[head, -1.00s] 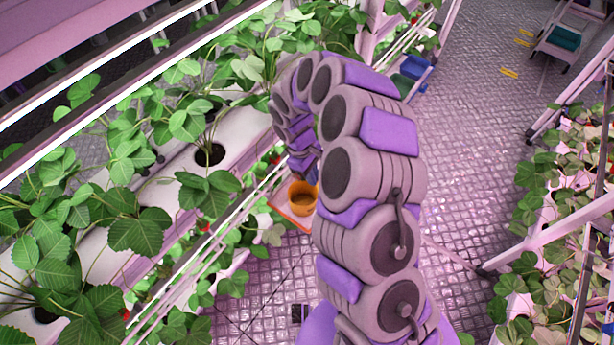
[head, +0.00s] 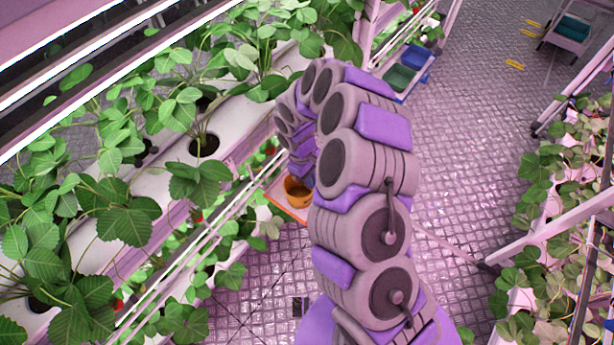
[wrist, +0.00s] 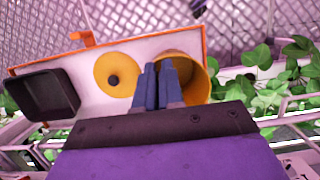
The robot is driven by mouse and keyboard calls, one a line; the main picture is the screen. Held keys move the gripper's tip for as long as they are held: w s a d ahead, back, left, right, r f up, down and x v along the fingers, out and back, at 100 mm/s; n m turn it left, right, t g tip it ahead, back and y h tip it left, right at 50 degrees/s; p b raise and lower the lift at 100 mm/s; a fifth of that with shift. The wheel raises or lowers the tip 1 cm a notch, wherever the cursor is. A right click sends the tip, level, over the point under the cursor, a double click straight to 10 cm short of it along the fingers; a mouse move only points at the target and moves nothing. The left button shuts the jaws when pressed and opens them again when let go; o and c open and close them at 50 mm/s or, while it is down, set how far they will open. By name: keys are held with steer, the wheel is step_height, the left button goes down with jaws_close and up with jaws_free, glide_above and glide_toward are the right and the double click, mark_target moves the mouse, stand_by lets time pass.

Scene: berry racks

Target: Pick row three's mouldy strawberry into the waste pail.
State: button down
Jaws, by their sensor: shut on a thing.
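The orange pail (head: 297,191) stands on a pale, orange-edged tray beside the left rack, partly behind my arm. In the wrist view the open-mouthed pail (wrist: 200,68) is just behind and right of my gripper (wrist: 158,66). Its blue-grey fingers are close together and overlap the pail's left side in the picture. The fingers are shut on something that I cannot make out. In the head view my gripper is hidden by the arm. I cannot pick out a mouldy strawberry in either view.
The tray (wrist: 60,66) also carries a yellow round piece with a dark centre (wrist: 112,75) and a black box (wrist: 42,95). Leafy plants in white gutters (head: 160,190) fill the left. Another planted rack (head: 560,200) stands right.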

steer(key=shift+d, duration=0.25)
steer(key=c, duration=1.4)
jaws_free()
steer(key=shift+s+a, duration=0.1)
steer(key=shift+a, duration=0.5)
steer(key=shift+o, duration=1.4)
steer(key=shift+d, duration=0.45)
steer(key=shift+o, duration=0.6)
steer(key=o, duration=0.6)
steer(key=shift+a, duration=0.35)
steer(key=shift+d, duration=0.3)
